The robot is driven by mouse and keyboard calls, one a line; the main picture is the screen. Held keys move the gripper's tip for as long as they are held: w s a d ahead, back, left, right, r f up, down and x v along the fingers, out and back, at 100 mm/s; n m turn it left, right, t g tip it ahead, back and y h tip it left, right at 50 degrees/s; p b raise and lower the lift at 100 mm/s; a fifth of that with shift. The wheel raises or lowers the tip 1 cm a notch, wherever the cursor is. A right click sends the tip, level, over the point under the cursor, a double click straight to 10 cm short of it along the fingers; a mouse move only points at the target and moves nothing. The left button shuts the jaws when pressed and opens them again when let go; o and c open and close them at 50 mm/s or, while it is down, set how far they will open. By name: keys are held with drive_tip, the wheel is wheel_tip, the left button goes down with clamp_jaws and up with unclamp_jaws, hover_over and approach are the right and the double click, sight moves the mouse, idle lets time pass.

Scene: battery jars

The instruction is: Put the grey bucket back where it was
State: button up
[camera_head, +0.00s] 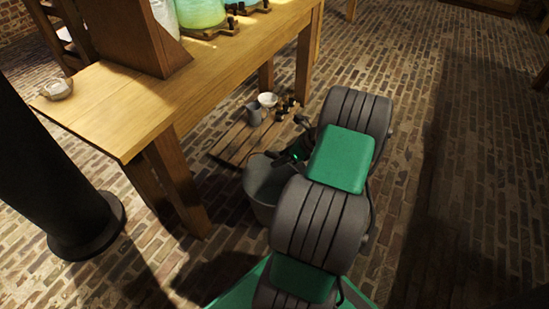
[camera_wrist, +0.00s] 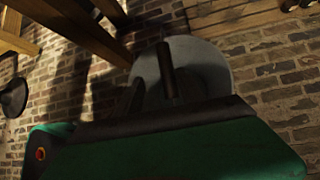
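The grey bucket (camera_head: 262,188) is on or just above the brick floor beside the bench leg, partly hidden behind my arm. It also shows in the wrist view (camera_wrist: 205,62), right in front of my fingers. My gripper (camera_head: 293,153) is at the bucket's rim in the head view. In the wrist view one dark finger (camera_wrist: 167,72) overlaps the bucket and the other is in shadow at its left edge. Whether the fingers are closed on the rim, and whether the bucket touches the floor, I cannot tell.
A low slatted wooden board (camera_head: 232,146) lies under the bench, bearing a grey jug (camera_head: 254,114), a white bowl (camera_head: 267,100) and small dark items. The wooden bench (camera_head: 120,115) and its leg (camera_head: 178,185) stand left. A black column (camera_head: 60,185) is further left. Brick floor is open at right.

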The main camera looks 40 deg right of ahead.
drive_tip(key=p+v, duration=0.2)
drive_tip(key=v, duration=0.5)
drive_tip(key=w+a+r+n+g+h, duration=0.15)
drive_tip(key=a+r+n, duration=0.35)
drive_tip(key=a+n, duration=0.5)
drive_tip(key=w+a+r+n+g, duration=0.25)
drive_tip(key=a+r+n, duration=0.25)
drive_tip(key=a+n, duration=0.5)
drive_tip(key=s+a+r+n+g+h, duration=0.15)
drive_tip(key=s+a+r+n, duration=0.25)
drive_tip(key=s+a+n, duration=0.9)
drive_tip(key=w+a+r+t+p, duration=0.1)
drive_tip(key=w+r+p, duration=0.2)
drive_tip(key=r+p, duration=3)
wheel_tip(320, 180, up, 3)
drive_tip(key=shift+w+f+m+h, duration=0.1)
drive_tip(key=shift+w+m+h, duration=0.1)
drive_tip(key=shift+m+h, duration=0.1)
drive_tip(key=shift+t, duration=0.25)
